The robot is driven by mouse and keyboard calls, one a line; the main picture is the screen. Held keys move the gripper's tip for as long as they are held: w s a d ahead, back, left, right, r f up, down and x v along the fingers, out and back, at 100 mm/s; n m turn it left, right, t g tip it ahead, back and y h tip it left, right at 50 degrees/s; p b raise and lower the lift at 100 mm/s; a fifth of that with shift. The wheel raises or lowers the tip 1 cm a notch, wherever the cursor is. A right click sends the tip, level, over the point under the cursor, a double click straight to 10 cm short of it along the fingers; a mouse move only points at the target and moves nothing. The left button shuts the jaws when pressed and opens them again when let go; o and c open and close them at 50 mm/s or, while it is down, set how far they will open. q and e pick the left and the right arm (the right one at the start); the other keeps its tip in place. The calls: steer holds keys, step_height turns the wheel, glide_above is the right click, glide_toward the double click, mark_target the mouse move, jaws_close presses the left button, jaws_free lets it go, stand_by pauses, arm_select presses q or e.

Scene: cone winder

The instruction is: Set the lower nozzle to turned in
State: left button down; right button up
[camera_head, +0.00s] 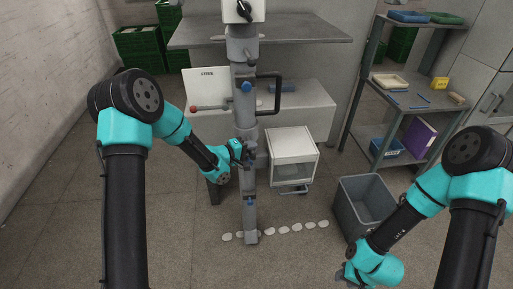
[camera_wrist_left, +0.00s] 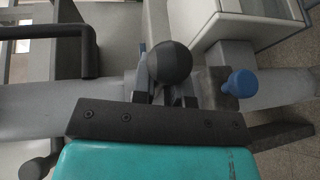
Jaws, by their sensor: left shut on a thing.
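A grey upright column (camera_head: 243,130) stands in the middle of the head view. My left gripper (camera_head: 243,153) is at the column, about halfway up. In the left wrist view my left gripper (camera_wrist_left: 165,95) is shut at a lever with a black ball knob (camera_wrist_left: 170,62); the ball shows just beyond the fingers. A blue knob (camera_wrist_left: 241,83) sits close beside it on the column. The lower nozzle cannot be clearly made out; my gripper hides part of this stretch of column. My right gripper (camera_head: 350,274) is low at the right, away from the column, its jaws unclear.
A black bracket handle (camera_head: 279,92) and a red-knobbed lever (camera_head: 195,108) stick out from the column above my left gripper. A white box (camera_head: 292,156) stands close to its right. A grey bin (camera_head: 366,207) is further right. White pieces (camera_head: 284,229) lie along the floor.

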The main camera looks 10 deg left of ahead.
arm_select(q)
steer(key=c, duration=1.1)
jaws_free()
steer(key=shift+c, duration=0.2)
steer(key=shift+a, duration=0.1)
steer(key=v, duration=1.7)
steer(key=shift+r, duration=0.15)
steer(key=shift+s+a, duration=0.1)
